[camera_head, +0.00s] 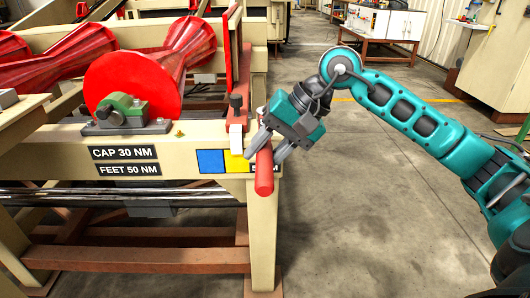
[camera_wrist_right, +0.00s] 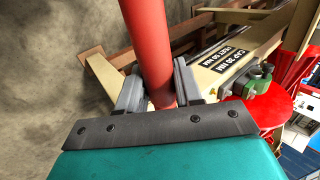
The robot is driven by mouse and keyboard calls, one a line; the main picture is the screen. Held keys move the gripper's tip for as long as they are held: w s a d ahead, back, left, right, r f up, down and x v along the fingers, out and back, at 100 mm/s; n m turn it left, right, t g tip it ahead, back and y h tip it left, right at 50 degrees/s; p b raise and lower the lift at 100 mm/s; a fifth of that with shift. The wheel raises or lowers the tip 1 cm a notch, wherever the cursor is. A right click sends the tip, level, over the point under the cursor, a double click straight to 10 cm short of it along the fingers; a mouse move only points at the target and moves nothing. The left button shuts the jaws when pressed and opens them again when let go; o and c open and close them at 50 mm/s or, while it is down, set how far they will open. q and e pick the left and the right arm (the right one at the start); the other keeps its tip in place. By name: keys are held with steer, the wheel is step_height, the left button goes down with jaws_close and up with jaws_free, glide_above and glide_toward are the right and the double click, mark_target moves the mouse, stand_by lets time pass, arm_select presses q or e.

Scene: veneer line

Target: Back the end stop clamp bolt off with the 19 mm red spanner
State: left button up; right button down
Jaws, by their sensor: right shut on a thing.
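The red spanner (camera_head: 264,175) shows as a thick red bar at the right end of the cream frame, its near end sticking out towards me. My right gripper (camera_head: 264,152) is shut on this red bar, one finger on each side. In the right wrist view the red bar (camera_wrist_right: 150,40) runs between the two fingers (camera_wrist_right: 160,85). The spanner's jaw and any size mark cannot be made out. My left gripper is not in view.
The cream frame (camera_head: 190,140) carries torque labels (camera_head: 125,161), blue and yellow patches, and a green bearing block (camera_head: 122,110) by a red roller (camera_head: 140,75). A bench (camera_head: 382,25) stands at the back. The grey floor right of the frame is clear below my right arm.

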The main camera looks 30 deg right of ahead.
step_height(320, 180, down, 2)
steer(key=shift+f+b, duration=0.1)
steer(key=shift+b, duration=0.7)
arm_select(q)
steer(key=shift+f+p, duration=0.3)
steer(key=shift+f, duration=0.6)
arm_select(e)
steer(key=w+a+m+t+h, duration=0.3)
steer(key=w+a+m, duration=0.3)
steer(key=w+m, duration=0.2)
steer(key=shift+w+a+f+m+h, duration=0.35)
steer(key=shift+w+f+m+h, duration=0.1)
steer(key=shift+w+h, duration=0.3)
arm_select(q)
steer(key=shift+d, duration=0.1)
arm_select(e)
steer(key=shift+f, duration=0.1)
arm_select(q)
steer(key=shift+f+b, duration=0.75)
arm_select(e)
steer(key=shift+f, duration=0.7)
